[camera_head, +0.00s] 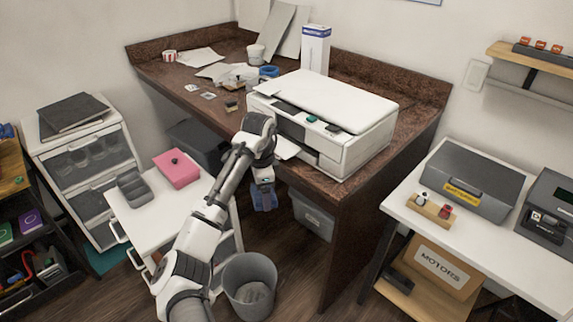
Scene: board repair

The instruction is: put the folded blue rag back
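My gripper (263,187) points down in front of the desk's front edge, below the left end of the printer. A blue cloth-like piece, which looks like the folded blue rag (266,200), is at its fingertips and hangs in the air above the floor. The gripper looks shut on it, though the fingers are small and partly hidden. The rag is apart from the desk and from the grey bin below.
A white printer (330,110) stands on the brown desk (172,76). A grey bin (250,286) stands on the floor. A white drawer cart (155,208) holds a pink box (177,168) and a grey tray (133,187). A white table (510,242) stands at right.

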